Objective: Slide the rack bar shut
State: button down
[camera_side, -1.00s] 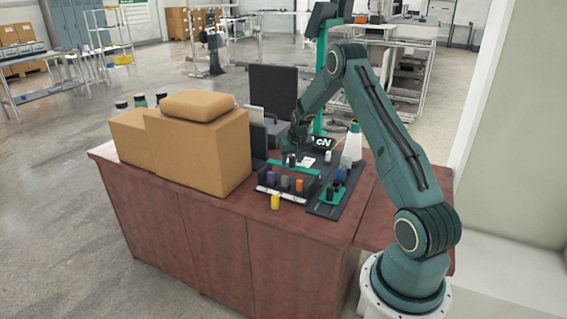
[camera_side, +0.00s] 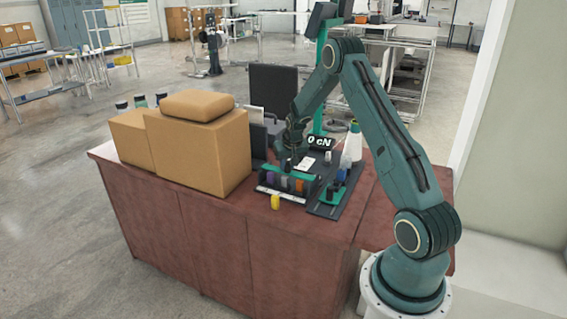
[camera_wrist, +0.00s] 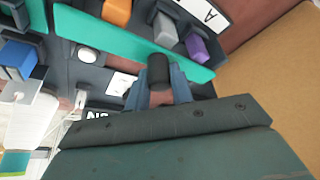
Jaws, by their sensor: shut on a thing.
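The rack bar is a long green bar (camera_wrist: 108,38) running diagonally across the wrist view, beside a row of coloured bobbins. In the side view the bar (camera_side: 302,175) lies just behind that row. A black round knob (camera_wrist: 159,70) stands at the bar's edge. My gripper (camera_wrist: 160,88) is shut on this knob, with a blue-grey finger on each side of it. In the side view my gripper (camera_side: 290,160) is low over the bar, and the arm partly hides the knob.
Orange (camera_wrist: 117,10), grey (camera_wrist: 165,29) and purple (camera_wrist: 197,47) bobbins stand close along the bar. Cardboard boxes (camera_side: 205,150) stand left of the rack. A cone (camera_side: 353,144) and a small display (camera_side: 321,142) stand at its right and back. A yellow piece (camera_side: 275,202) sits in front.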

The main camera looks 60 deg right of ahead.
jog(key=shift+a, duration=1.35)
jog(key=c, duration=1.2)
grip_release()
jog(key=shift+r, duration=0.15)
jog(key=v, duration=1.3)
jog(key=shift+r, duration=0.25)
jog(key=shift+s+a, duration=0.1)
jog(key=shift+r, duration=0.1)
